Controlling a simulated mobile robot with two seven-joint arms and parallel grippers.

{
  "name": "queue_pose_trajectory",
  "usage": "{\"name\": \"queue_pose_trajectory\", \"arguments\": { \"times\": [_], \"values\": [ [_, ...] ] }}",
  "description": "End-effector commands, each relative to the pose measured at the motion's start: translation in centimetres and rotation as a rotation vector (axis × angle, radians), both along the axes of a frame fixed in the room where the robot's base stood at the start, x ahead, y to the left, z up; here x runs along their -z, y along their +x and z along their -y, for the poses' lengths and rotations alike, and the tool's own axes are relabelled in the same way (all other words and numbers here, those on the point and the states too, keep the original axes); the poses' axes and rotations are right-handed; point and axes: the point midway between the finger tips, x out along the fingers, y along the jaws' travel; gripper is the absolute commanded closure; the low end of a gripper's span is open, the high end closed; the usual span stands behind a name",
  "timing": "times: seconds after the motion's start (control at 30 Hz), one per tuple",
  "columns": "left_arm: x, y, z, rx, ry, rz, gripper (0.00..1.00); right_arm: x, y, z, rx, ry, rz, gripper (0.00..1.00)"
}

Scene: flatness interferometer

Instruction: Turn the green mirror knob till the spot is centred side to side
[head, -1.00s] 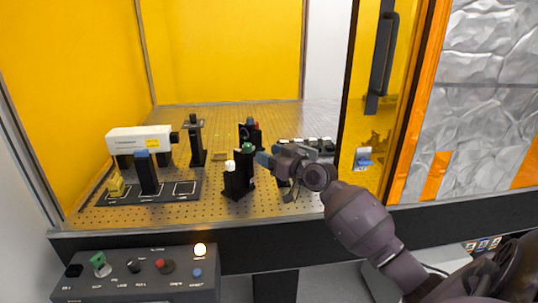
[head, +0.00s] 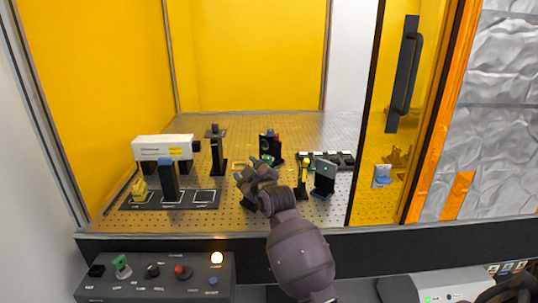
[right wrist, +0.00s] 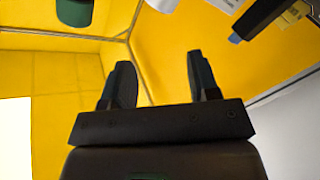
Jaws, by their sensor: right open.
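The green mirror knob (head: 267,158) shows just behind my right gripper in the head view. The gripper and wrist hide most of its dark mount. A green knob-like piece (right wrist: 75,12), probably the same knob, is cut off at the top left of the right wrist view, to the left of the fingers and not between them. My right gripper (head: 243,180) is over the breadboard in front of the mount. In the right wrist view its fingers (right wrist: 162,78) are apart and empty. I cannot make out the spot for certain. My left gripper is not in view.
A mount with red and blue knobs (head: 270,143) stands behind. A yellow-marked post (head: 303,175) and a dark plate (head: 324,178) stand to the right. A white laser box (head: 160,147) and blue-topped post (head: 168,180) are left. A control box (head: 150,280) is in front.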

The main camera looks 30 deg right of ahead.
Motion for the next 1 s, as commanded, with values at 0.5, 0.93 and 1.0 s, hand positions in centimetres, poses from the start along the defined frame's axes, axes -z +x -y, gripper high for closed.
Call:
{"name": "queue_pose_trajectory", "arguments": {
  "times": [0.5,0.93,1.0],
  "values": [
    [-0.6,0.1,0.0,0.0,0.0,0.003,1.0,1.1,-0.5,-0.9,0.264,-1.182,-0.433,0.45],
    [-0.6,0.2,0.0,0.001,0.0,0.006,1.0,0.0,-3.2,2.3,0.315,-2.156,-1.015,0.45],
    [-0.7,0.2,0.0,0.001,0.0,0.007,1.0,0.0,-3.2,2.4,0.294,-2.21,-1.046,0.45]
  ]
}}
